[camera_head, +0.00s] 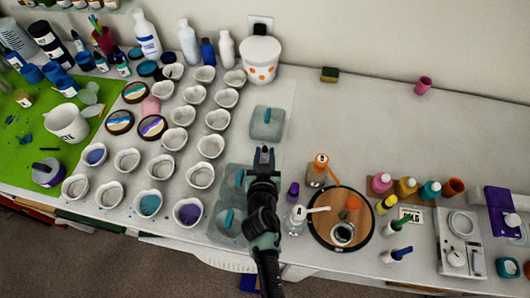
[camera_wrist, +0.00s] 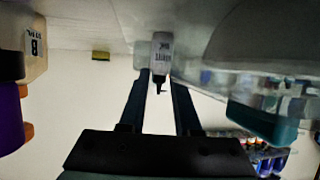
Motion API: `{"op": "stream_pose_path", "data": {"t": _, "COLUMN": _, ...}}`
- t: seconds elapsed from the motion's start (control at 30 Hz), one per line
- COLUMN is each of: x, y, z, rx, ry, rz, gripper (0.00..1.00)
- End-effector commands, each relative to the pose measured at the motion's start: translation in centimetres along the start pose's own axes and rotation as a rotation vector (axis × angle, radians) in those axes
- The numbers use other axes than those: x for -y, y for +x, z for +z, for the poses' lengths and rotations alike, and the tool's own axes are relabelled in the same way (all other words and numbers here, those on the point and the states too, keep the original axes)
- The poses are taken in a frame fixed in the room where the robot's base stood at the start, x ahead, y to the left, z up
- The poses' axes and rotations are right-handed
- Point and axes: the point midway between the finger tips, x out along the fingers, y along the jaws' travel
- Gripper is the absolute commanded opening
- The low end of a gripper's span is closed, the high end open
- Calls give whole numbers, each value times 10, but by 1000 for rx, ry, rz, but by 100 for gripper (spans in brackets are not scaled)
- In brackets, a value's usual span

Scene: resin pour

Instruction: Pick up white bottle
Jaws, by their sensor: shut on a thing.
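The white bottle (camera_wrist: 160,46) shows in the wrist view as a small pale bottle with dark lettering and a dark narrow tip, between the ends of my two fingers. My gripper (camera_wrist: 160,76) is shut on it. In the head view my gripper (camera_head: 264,155) is over the middle of the table, beside the grey moulds, and the bottle cannot be made out there behind the dark fingers.
Grey moulds (camera_head: 267,136) lie close to my gripper, with several white cups (camera_head: 211,146) to the left. A round board (camera_head: 318,232) with small bottles and tools is at the right.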

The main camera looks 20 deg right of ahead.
Motion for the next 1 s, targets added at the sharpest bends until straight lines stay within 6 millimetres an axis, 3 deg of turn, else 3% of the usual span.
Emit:
{"op": "stream_pose_path", "data": {"t": 0.27, "x": 0, "y": -2, "z": -4, "rx": -1, "ry": 0, "rz": 0, "gripper": 0}}
{"op": "stream_pose_path", "data": {"t": 0.7, "x": 1, "y": -32, "z": -76, "rx": -3, "ry": 0, "rz": -2, "gripper": 0}}
{"op": "stream_pose_path", "data": {"t": 1.0, "x": 0, "y": -39, "z": -93, "rx": 0, "ry": 0, "rz": -1, "gripper": 0}}
